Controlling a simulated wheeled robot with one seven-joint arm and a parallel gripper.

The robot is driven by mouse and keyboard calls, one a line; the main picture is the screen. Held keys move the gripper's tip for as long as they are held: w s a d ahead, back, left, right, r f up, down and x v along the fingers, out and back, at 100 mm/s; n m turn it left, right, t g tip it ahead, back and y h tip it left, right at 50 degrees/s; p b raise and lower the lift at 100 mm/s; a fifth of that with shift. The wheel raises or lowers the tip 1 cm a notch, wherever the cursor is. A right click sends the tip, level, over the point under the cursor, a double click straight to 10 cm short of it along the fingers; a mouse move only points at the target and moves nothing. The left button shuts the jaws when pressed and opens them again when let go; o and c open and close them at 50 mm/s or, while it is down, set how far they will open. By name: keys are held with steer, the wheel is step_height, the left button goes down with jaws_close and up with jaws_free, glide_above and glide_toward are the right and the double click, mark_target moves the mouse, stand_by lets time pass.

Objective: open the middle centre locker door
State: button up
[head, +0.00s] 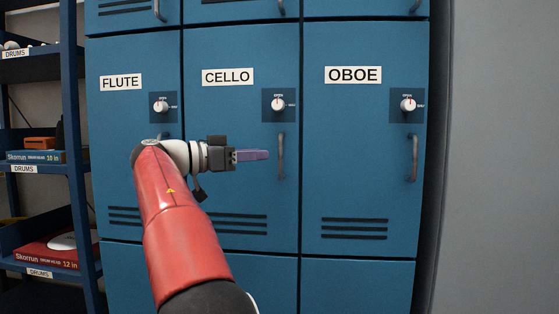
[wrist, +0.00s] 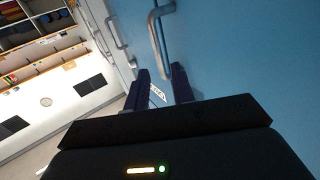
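The middle centre locker door (head: 240,130) is blue, labelled CELLO, and sits flush with its neighbours, shut. Its vertical grey bar handle (head: 282,157) is near the right edge. Above it is a white round knob (head: 278,104) on a dark plate, its red mark pointing about upward; its small lettering is hard to read. My gripper (head: 266,155) points right at handle height, just left of the handle in the head view. In the wrist view its two dark fingers (wrist: 160,84) are apart with no object gripped, and a grey handle (wrist: 156,42) lies beyond the tips.
The FLUTE door (head: 120,110) is on the left and the OBOE door (head: 350,130) on the right, both shut with handles and knobs. A blue shelf rack (head: 70,130) with drum boxes stands at the far left. A plain grey wall (head: 505,150) is at the right.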

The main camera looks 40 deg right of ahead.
mark_target(280, 173)
steer(key=x, duration=0.7)
steer(key=shift+a, duration=0.1)
jaws_close()
